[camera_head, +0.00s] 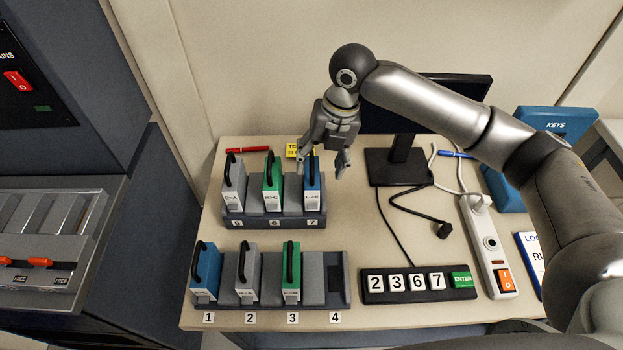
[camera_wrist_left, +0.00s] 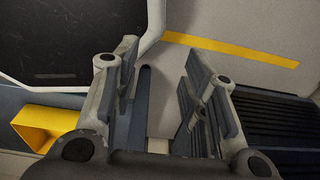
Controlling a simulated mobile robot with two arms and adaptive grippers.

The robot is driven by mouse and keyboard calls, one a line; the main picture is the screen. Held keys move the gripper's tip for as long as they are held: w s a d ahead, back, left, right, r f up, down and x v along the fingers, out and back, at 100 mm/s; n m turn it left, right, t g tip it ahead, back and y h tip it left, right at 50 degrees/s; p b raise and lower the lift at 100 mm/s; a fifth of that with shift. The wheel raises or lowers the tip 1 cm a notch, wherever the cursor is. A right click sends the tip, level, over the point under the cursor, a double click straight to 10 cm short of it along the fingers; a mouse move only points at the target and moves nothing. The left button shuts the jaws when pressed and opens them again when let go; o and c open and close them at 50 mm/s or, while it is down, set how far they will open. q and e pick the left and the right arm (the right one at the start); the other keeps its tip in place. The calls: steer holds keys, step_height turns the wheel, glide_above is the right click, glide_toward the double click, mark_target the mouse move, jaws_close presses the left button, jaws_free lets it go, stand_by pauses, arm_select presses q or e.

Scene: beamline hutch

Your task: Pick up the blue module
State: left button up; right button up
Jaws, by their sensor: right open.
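One blue module (camera_head: 313,199) with a dark handle stands in the back rack (camera_head: 270,222) above label 7. A second blue module (camera_head: 205,275) stands in the front rack (camera_head: 335,290) at position 1. My right gripper (camera_head: 322,166) points down at the top of the position 7 module, its fingers apart. One finger overlaps the module's upper left, the other is right of it; I cannot tell whether they touch it. My left gripper (camera_wrist_left: 160,85) shows only in the left wrist view, fingers apart with nothing between them, away from the racks.
Grey and green modules stand beside the blue ones; position 4 looks empty. A monitor (camera_head: 425,100) stands right of my right gripper. A keypad (camera_head: 418,283), a power strip (camera_head: 487,245) and cables lie on the right. A red pen (camera_head: 248,150) lies behind the back rack.

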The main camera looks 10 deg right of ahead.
steer(key=shift+w+a+f, duration=0.1)
steer(key=shift+f, duration=0.25)
steer(key=shift+w+a+f, duration=0.1)
steer(key=shift+w+f, duration=0.05)
steer(key=shift+f, duration=0.15)
steer(key=f, duration=0.1)
steer(key=f+p, duration=0.1)
steer(key=f, duration=0.1)
steer(key=a+f, duration=0.1)
steer(key=shift+w+f+p, duration=0.15)
steer(key=shift+w+p, duration=0.15)
steer(key=shift+w, duration=0.05)
steer(key=shift+f, duration=0.25)
steer(key=c, duration=0.6)
arm_select(q)
steer(key=shift+w+r, duration=0.45)
steer(key=shift+r, duration=0.35)
arm_select(e)
steer(key=shift+r, duration=0.1)
steer(key=c, duration=0.6)
